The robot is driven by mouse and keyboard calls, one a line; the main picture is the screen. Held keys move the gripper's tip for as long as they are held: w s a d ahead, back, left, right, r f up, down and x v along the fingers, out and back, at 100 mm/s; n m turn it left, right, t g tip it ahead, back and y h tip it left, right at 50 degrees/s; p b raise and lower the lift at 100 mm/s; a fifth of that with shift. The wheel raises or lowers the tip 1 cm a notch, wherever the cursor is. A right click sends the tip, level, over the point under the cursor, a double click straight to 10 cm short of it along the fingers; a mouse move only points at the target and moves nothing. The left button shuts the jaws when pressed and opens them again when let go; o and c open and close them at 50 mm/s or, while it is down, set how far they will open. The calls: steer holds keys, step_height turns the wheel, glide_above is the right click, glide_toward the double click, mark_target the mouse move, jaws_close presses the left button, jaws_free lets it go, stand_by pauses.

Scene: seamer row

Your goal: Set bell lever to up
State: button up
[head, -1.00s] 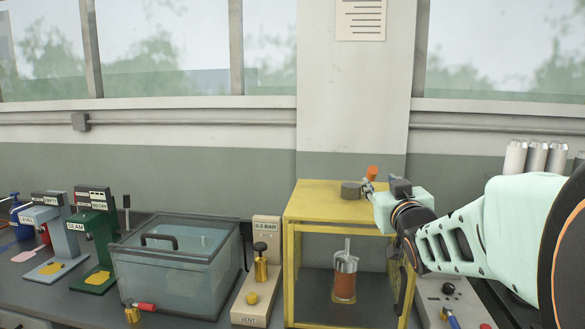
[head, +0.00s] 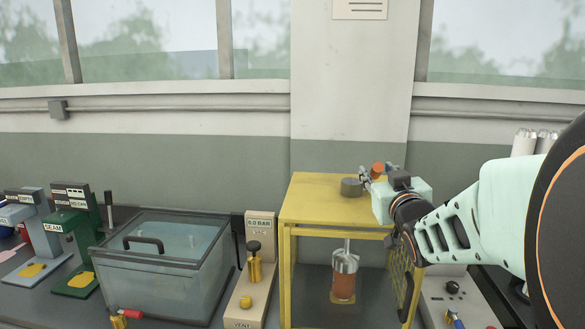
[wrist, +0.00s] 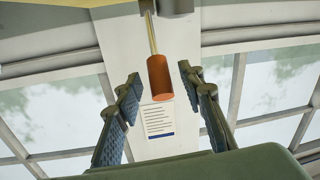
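The bell lever is a brass rod with an orange cylindrical handle (wrist: 160,78), seen in the wrist view; the orange handle (head: 377,169) also shows above the yellow frame's top in the head view. My gripper (wrist: 164,88) is open, with one blue-grey finger on each side of the handle and a gap visible on both sides. In the head view my gripper (head: 377,173) is at the right end of the frame's top. The lever's pivot is not clearly visible.
The yellow frame (head: 325,190) carries a grey cylinder (head: 351,187) on top, close to my fingers. A glass tank (head: 160,270) and a gauge stand (head: 260,226) are to its left. A control panel (head: 443,290) is to its right, under my arm.

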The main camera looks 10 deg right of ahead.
jaws_close()
steer(key=shift+r, duration=0.2)
stand_by(0.3)
